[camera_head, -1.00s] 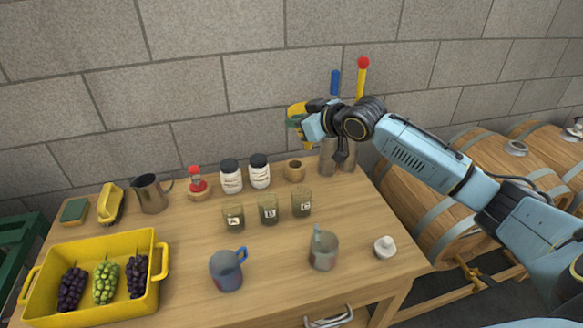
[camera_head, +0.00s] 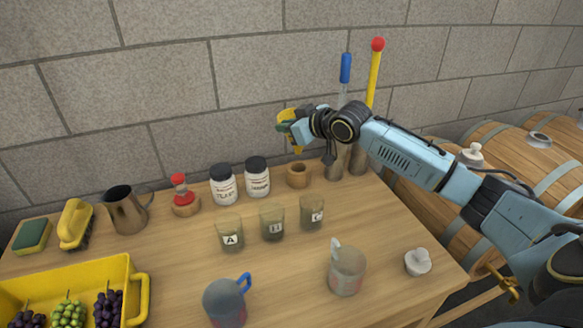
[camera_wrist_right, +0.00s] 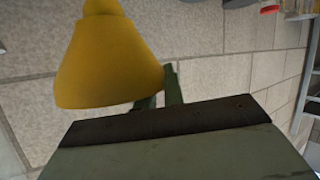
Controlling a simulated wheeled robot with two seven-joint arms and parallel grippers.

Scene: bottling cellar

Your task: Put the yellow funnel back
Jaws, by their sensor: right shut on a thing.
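The yellow funnel (camera_head: 289,116) is in my right gripper (camera_head: 293,131), held in the air near the back wall. Its narrow end seems to point down, and the jaws partly hide it. In the right wrist view the funnel (camera_wrist_right: 108,62) fills the upper left, with the dark green fingers (camera_wrist_right: 160,92) of my right gripper against its wide end. A small round wooden holder (camera_head: 298,177) stands on the table below the funnel, apart from it. My left gripper is not in view.
Labelled jars (camera_head: 223,186) stand left of the holder, and metal cylinders (camera_head: 359,161) with blue- and red-topped tools stand right. Several labelled cups (camera_head: 272,225) are in front. A yellow crate (camera_head: 135,290) of grapes is at front left. Barrels (camera_head: 490,205) stand right of the table.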

